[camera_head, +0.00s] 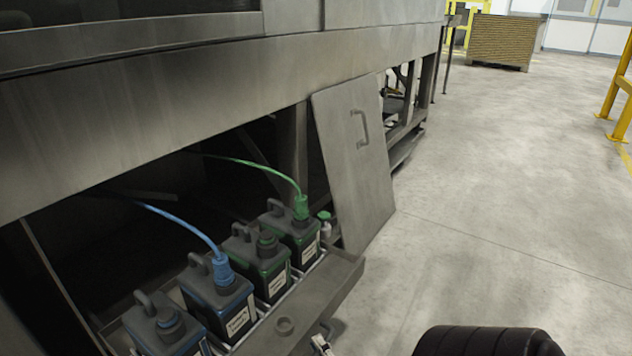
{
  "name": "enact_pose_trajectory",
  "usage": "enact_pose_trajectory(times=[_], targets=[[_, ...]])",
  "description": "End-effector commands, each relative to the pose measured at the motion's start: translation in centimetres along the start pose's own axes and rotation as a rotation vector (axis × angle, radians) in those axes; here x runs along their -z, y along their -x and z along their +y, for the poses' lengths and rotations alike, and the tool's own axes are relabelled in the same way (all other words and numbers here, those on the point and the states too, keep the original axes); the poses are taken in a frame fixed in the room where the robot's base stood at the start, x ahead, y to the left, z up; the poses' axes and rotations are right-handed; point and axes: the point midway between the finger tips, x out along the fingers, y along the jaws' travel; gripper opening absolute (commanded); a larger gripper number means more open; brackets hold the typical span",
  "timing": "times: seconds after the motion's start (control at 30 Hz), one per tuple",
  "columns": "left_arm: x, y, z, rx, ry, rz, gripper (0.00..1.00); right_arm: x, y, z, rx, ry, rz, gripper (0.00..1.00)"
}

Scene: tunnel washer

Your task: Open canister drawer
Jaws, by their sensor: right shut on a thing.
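The canister drawer (345,281) stands out from under the machine at the lower middle, with its metal rim and front showing. Several dark canisters stand in it: two with blue parts (217,297) and two with green parts (291,235). A blue hose and a green hose run from two canister tops back into the dark opening. My right gripper (321,345) shows only as a small piece at the bottom edge, by the drawer's front, shut on the drawer handle (328,328). Most of the grip is cut off. My left gripper is not in view.
A metal panel (352,165) with a handle leans against the machine frame, right behind the drawer. The large machine body (180,100) overhangs the drawer. The concrete floor to the right is open. Yellow rails (618,95) stand at the far right.

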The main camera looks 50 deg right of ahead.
Motion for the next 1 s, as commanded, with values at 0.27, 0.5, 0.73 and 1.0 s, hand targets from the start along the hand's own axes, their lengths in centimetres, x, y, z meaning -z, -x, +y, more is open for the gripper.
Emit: enact_pose_trajectory(times=[0.27,0.5,0.73,1.0], targets=[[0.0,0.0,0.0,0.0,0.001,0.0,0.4,-0.1,0.1,0.1,-0.004,0.0,-0.002,0.13],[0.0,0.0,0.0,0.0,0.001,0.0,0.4,-0.1,0.0,0.1,-0.002,0.0,-0.001,0.19],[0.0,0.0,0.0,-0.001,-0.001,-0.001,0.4,-0.1,-0.1,-0.6,-0.001,0.0,-0.001,0.19],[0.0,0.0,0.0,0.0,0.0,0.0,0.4,-0.3,-0.8,-4.3,0.009,0.0,-0.001,0.19]])
